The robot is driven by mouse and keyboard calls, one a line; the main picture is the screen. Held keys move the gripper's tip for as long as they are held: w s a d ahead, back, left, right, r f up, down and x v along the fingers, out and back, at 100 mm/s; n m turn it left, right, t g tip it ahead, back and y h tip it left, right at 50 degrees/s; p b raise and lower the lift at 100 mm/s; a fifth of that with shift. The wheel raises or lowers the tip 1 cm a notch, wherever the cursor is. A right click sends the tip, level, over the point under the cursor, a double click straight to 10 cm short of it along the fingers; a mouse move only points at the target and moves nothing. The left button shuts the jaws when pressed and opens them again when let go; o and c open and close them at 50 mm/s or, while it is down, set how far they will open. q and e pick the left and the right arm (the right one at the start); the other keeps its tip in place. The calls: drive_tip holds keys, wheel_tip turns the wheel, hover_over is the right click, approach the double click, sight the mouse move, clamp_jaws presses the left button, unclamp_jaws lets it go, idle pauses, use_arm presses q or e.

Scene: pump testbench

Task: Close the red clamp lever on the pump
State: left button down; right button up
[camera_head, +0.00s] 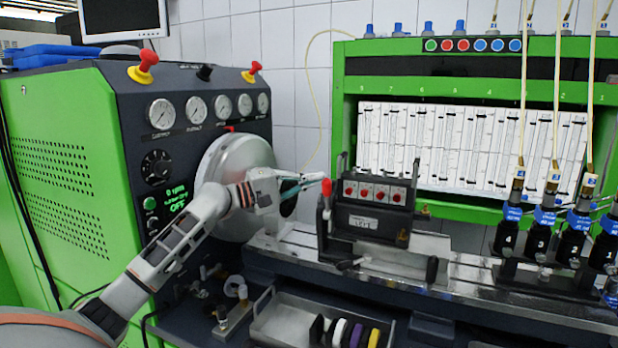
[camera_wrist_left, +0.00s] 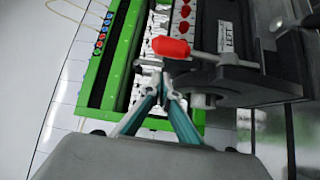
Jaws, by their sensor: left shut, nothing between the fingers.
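The pump (camera_head: 360,222) is a dark block with several red caps on its front, clamped on the bench rail. Its clamp lever has a red handle (camera_head: 326,187) that stands up at the pump's left end. The handle also shows in the left wrist view (camera_wrist_left: 170,47), just beyond the fingertips. My left gripper (camera_head: 322,176) reaches in from the left with its teal fingers shut and empty. Its tips are at the top of the red handle in the head view; I cannot tell if they touch it. The fingers also show in the left wrist view (camera_wrist_left: 160,78).
A green and black cabinet with gauges (camera_head: 195,109) and a large silver disc (camera_head: 232,160) stands on the left, close to my arm. A metal tray (camera_head: 275,322) with coloured rings lies below the rail. Black injectors (camera_head: 541,240) with hoses stand at the right.

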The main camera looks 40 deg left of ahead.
use_arm(q)
drive_tip(key=shift+s+d+f, duration=0.1)
drive_tip(key=shift+s+d, duration=0.8)
drive_tip(key=shift+s, duration=0.2)
